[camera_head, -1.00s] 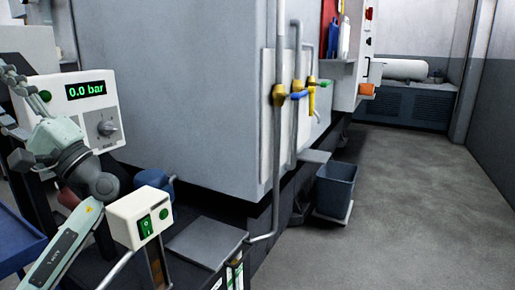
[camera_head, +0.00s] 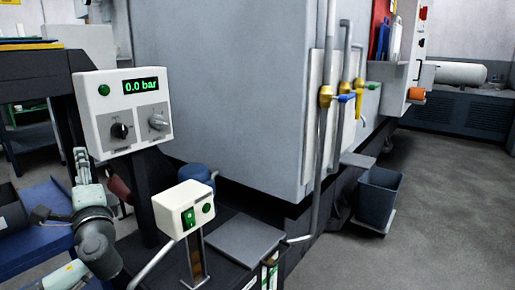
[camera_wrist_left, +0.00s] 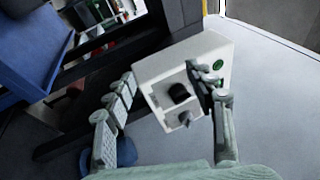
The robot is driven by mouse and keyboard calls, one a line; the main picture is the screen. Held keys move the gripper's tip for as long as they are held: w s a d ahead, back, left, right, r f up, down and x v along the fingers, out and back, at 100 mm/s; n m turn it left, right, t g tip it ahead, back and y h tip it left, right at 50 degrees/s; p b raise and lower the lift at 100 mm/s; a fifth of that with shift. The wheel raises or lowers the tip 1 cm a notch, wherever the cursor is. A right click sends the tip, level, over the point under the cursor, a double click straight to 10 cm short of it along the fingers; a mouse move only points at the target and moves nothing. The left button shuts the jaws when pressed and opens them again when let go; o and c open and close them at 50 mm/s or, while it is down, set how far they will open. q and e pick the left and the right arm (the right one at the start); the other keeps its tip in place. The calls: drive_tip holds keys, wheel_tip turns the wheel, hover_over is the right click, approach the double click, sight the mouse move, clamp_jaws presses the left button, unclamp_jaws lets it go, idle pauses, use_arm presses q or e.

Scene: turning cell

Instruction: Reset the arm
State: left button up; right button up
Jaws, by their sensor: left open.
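My left gripper (camera_head: 60,186) is at the lower left of the head view, below and left of a white control box (camera_head: 88,112). Its two fingers are spread apart with nothing between them. In the left wrist view my left gripper (camera_wrist_left: 162,78) is open, and the white box (camera_wrist_left: 212,55) with its dark knobs shows beyond and between the fingers. I cannot tell the exact gap to the box. In the head view the box has a green "0.0 bar" display, a green button and two knobs. My right gripper is in neither view.
A smaller white switch box (camera_head: 178,210) with green buttons stands on a post close to my left arm. A blue table (camera_head: 40,247) is at the left. A large grey cabinet (camera_head: 235,90) fills the middle. A dark bin (camera_head: 378,197) stands right, beside open floor (camera_head: 440,190).

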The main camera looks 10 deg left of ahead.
use_arm(q)
drive_tip(key=s+d+f+g+h, duration=0.2)
drive_tip(key=s+d+f+h, duration=0.25)
drive_tip(key=f, duration=0.45)
drive_tip(key=s+d+f+g+h, duration=0.25)
drive_tip(key=s+d+f, duration=0.2)
drive_tip(key=f, duration=0.45)
drive_tip(key=s+d+f+g+h, duration=0.1)
drive_tip(key=s+d+f+h, duration=0.3)
drive_tip(key=f, duration=0.5)
drive_tip(key=s+d+f+n+g+h, duration=0.1)
drive_tip(key=s+d+f+n+h, duration=0.1)
drive_tip(key=d+f+n, duration=0.3)
drive_tip(key=s+d+f+n+g+h, duration=0.1)
drive_tip(key=s+d+n+h, duration=0.15)
drive_tip(key=d, duration=0.45)
wheel_tip(320, 180, down, 11)
drive_tip(key=s+a+g+p, duration=0.1)
drive_tip(key=g+p, duration=0.1)
drive_tip(key=p, duration=0.3)
drive_tip(key=shift+a, duration=0.25)
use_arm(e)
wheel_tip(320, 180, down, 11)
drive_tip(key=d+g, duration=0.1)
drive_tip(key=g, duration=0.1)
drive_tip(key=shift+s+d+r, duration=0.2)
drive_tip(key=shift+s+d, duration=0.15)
use_arm(q)
drive_tip(key=shift+g, duration=0.25)
